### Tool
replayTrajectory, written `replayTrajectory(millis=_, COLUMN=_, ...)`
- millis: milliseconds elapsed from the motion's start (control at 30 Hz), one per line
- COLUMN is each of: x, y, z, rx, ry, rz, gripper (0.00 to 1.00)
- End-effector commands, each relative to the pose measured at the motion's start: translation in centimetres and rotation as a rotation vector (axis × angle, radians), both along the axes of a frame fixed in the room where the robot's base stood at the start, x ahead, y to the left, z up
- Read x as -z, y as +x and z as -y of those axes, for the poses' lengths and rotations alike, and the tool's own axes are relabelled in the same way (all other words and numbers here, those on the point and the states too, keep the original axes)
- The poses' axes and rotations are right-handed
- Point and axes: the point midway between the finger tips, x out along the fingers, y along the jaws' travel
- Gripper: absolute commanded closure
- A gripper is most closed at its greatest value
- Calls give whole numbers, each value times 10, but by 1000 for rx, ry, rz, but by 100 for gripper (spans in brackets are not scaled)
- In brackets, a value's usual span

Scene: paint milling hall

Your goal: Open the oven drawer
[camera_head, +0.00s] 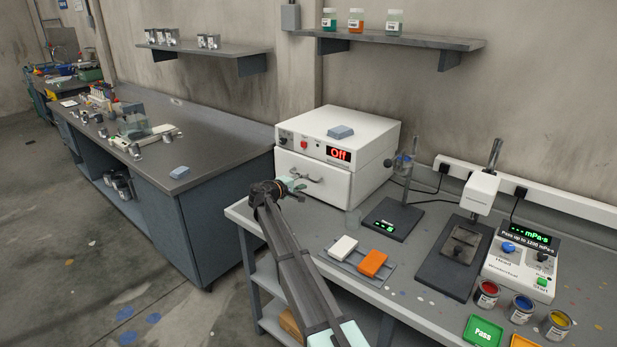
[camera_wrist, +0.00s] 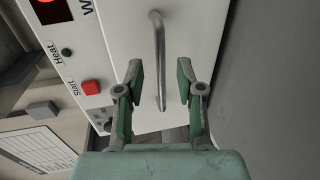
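The oven is a white box (camera_head: 370,142) on the bench, with a red "Off" display. Its drawer front (camera_head: 312,182) is flush with the body and looks shut. A metal bar handle (camera_head: 306,175) runs across the drawer front. In the wrist view the handle (camera_wrist: 157,60) runs up the picture between the two green fingers. My gripper (camera_wrist: 160,82) is open, with a finger on each side of the handle and a gap on both sides. In the head view my gripper (camera_head: 294,185) is just in front of the drawer, partly covering its left part.
A blue-grey block (camera_head: 340,132) lies on top of the oven. A gap separates this bench from the long left bench (camera_head: 200,150).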

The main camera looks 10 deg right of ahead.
Motion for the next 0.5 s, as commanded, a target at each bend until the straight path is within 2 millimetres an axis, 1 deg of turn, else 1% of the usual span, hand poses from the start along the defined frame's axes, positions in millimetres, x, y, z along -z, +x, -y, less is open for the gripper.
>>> replayTrajectory(millis=33, x=0, y=8, z=7, rx=2, ry=-1, rz=-1, gripper=63)
replayTrajectory(millis=200, x=6, y=22, z=23, rx=1, ry=0, rz=-2, gripper=63)
replayTrajectory(millis=333, x=8, y=27, z=30, rx=0, ry=1, rz=-1, gripper=63)
replayTrajectory(millis=500, x=10, y=29, z=33, rx=0, ry=1, rz=-1, gripper=63)
